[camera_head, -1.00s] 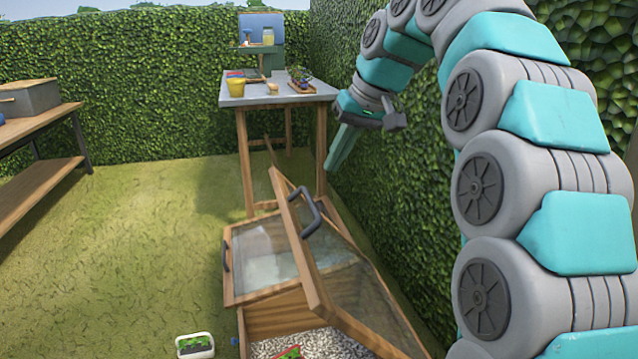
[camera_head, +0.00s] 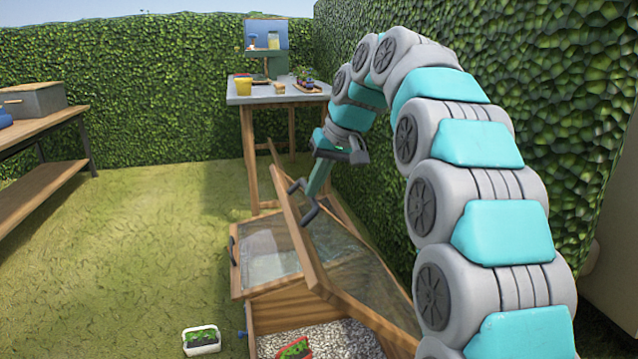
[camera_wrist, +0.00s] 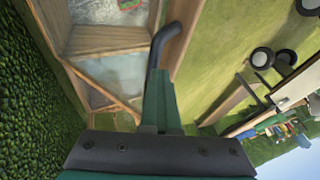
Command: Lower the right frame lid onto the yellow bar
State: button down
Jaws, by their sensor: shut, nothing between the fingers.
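The right frame lid (camera_head: 311,262) is a wooden-framed glass panel standing tilted up over the wooden cold frame (camera_head: 285,304). Its dark handle (camera_head: 310,216) is on the rail facing left, and shows large in the wrist view (camera_wrist: 166,42). My gripper (camera_head: 313,190) is shut and empty, pointing down at the handle, its fingers overlapping the handle in the head view. In the wrist view my fingers (camera_wrist: 161,100) end right beside the handle; I cannot tell whether they touch it. I cannot make out a yellow bar.
Another glazed lid (camera_head: 262,252) with a dark handle lies at the frame's left. Gravel (camera_head: 335,341) and a red seedling pot (camera_head: 295,348) are inside. A white seedling tray (camera_head: 202,339) stands on the grass. A table (camera_head: 275,95) stands behind; a hedge borders the right.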

jog(key=shift+f, duration=0.1)
jog(key=s+a+f+h, duration=0.3)
jog(key=a+f, duration=0.5)
jog(key=a, duration=0.2)
jog(key=s+a+f+n+t+h+b, duration=0.15)
jog(key=a+f, duration=0.35)
jog(key=f, duration=0.6)
jog(key=s+a+f+h+b, duration=0.2)
jog(key=a+f, duration=0.3)
jog(key=f, duration=0.6)
jog(key=s+a+f+t+h+b, duration=0.15)
jog(key=a+f, duration=0.35)
jog(key=f, duration=0.7)
jog(key=w+r+p+v, duration=0.1)
jog(key=w+p+v, duration=0.1)
jog(key=v, duration=1.3)
jog(key=shift+w+a+r, duration=0.3)
jog(key=shift+w+r, duration=0.1)
